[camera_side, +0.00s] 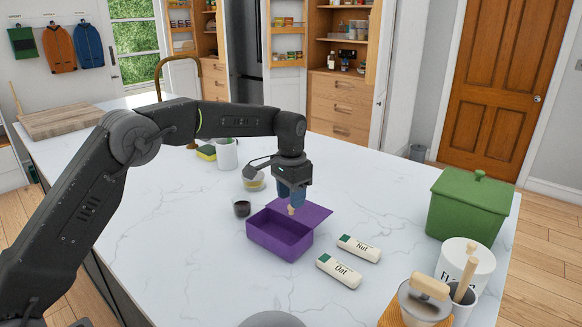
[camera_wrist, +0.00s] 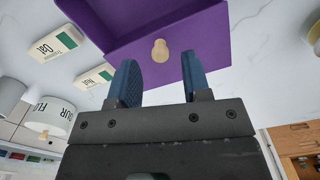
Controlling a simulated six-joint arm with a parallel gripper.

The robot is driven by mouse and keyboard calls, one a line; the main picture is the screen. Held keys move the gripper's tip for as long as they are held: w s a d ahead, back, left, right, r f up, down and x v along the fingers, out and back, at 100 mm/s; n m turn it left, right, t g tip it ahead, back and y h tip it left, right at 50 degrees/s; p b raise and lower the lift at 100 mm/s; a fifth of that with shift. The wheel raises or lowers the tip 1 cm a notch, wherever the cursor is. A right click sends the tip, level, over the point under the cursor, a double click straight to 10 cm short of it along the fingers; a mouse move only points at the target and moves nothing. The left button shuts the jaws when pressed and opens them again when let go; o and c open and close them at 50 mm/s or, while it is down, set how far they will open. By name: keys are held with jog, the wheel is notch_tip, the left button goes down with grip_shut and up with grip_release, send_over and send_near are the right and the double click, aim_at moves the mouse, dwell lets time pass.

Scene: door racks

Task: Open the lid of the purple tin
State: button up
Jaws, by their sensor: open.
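The purple tin (camera_side: 268,241) stands on the white counter in the side view, with its hollow inside showing. Its purple lid (camera_side: 318,214) is swung open toward the right and far side, leaning outward from the box; it also shows in the wrist view (camera_wrist: 205,38). A pale wooden knob (camera_wrist: 160,50) is on the lid and shows in the side view (camera_side: 291,210) just below my fingers. My gripper (camera_side: 290,204) points down over the lid, with blue fingers. In the wrist view my gripper (camera_wrist: 158,62) is open, with the knob seen between the fingertips; contact cannot be told.
Two white packs, Nut (camera_side: 359,249) and Oat (camera_side: 338,271), lie right of the tin. A green canister (camera_side: 468,207) and flour jar (camera_side: 466,262) stand far right.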

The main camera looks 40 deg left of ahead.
notch_tip(320, 180, up, 11)
dwell(0.3)
jog(key=s+r+n+t, duration=0.1)
jog(key=s+r+t, duration=0.4)
jog(key=s, duration=1.2)
jog(key=s+f+n, duration=0.1)
jog(key=s+f, duration=0.2)
jog(key=s, duration=0.6)
jog(key=s+f, duration=0.4)
jog(key=s, duration=0.5)
jog(key=shift+f+n+t, duration=0.15)
jog(key=shift+n+t, duration=0.15)
jog(key=shift+n, duration=0.1)
